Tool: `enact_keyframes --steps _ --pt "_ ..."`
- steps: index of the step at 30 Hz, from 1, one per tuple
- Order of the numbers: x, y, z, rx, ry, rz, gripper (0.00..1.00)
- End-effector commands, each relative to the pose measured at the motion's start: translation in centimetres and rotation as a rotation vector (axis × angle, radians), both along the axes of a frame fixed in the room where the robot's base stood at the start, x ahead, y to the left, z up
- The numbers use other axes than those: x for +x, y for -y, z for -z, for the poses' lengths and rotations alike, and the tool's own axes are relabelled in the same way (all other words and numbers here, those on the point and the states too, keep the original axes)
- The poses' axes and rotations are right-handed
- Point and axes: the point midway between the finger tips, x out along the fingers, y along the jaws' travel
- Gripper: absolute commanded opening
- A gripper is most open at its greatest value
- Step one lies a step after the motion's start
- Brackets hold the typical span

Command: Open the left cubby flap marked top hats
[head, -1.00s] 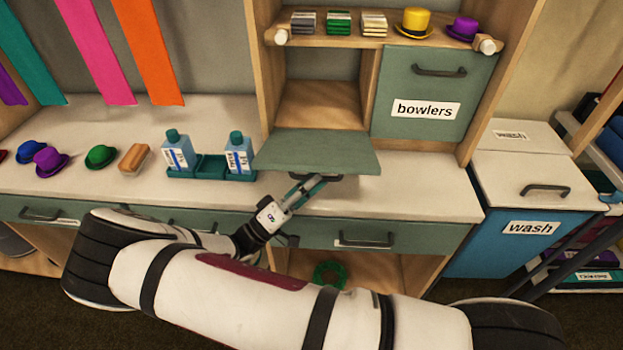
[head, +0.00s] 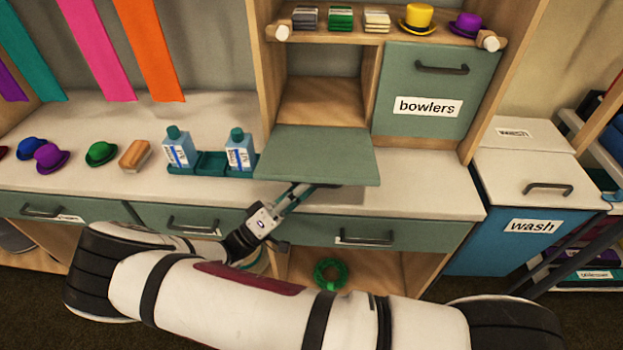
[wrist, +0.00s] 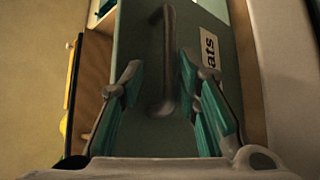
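The left cubby flap (head: 320,153) is green and swung down and outward from the lower edge of its opening, close to level in the head view. Its plain inner face is up. Its outer face (wrist: 140,140) fills the middle of the wrist view, with a dark bar handle (wrist: 166,60) and a partly cut-off label (wrist: 210,48) reading "ats". My gripper (wrist: 160,66) has its teal fingers apart, one on each side of the handle; I see no clear contact. In the head view my gripper (head: 306,188) is beneath the flap's front edge, its tips partly hidden.
The right flap (head: 436,90) marked bowlers is shut. Bottles in a teal caddy (head: 210,162) stand close to the open flap's left side. The counter (head: 420,190) is clear to the right. Drawers (head: 362,232) lie below.

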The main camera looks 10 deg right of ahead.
Motion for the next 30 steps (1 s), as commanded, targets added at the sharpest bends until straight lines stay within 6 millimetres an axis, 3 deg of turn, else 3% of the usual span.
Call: enact_keyframes --steps 6,12,30 --pt "-1.2 -3.9 2.2 0.001 0.002 -0.005 0.31" --pt "-1.9 -6.2 3.5 0.000 0.002 -0.003 0.31" --pt "-2.2 -7.0 4.0 0.000 0.001 0.000 0.31"
